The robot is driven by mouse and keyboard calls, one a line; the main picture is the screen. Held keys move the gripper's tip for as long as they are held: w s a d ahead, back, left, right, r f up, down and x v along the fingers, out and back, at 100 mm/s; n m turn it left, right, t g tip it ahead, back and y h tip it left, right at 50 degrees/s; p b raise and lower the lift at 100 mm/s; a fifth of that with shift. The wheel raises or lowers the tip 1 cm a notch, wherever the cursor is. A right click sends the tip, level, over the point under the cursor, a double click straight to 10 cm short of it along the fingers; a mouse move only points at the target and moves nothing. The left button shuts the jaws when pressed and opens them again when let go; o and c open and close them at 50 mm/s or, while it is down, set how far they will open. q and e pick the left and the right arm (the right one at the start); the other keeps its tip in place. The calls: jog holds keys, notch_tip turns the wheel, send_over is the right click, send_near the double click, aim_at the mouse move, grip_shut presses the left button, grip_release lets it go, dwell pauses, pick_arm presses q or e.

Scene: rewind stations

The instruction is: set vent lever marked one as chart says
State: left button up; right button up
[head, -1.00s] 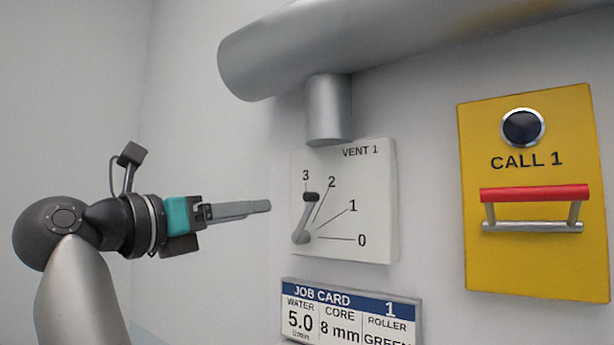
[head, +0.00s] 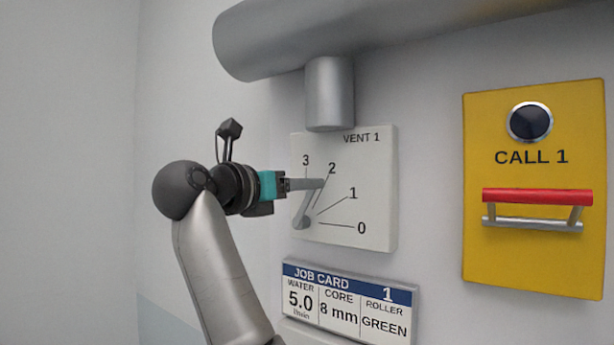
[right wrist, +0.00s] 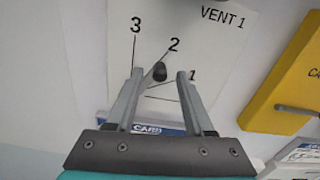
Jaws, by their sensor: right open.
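The VENT 1 panel (head: 375,215) is a white plate on the wall with marks 0 to 3. Its grey lever (head: 304,212) rises from the pivot at lower left, and its upper end is hidden by my gripper in the head view. In the right wrist view the lever's black knob (right wrist: 160,70) shows between the two fingers, below the numeral 2. My right gripper (head: 321,184) is open, with its fingers across the panel, one to each side of the knob; I cannot tell whether they touch it. My left gripper is out of view.
The job card (head: 345,305) below reads 1, water 5.0, core 8 mm, roller green. A yellow CALL 1 panel (head: 535,265) with a red bar (head: 537,197) is at right. A grey pipe (head: 330,95) runs above the vent panel. Bare wall lies left.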

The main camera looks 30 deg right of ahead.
jog(key=shift+x, duration=1.15)
jog(key=shift+c, duration=0.4)
grip_shut()
jog(key=shift+f, duration=0.1)
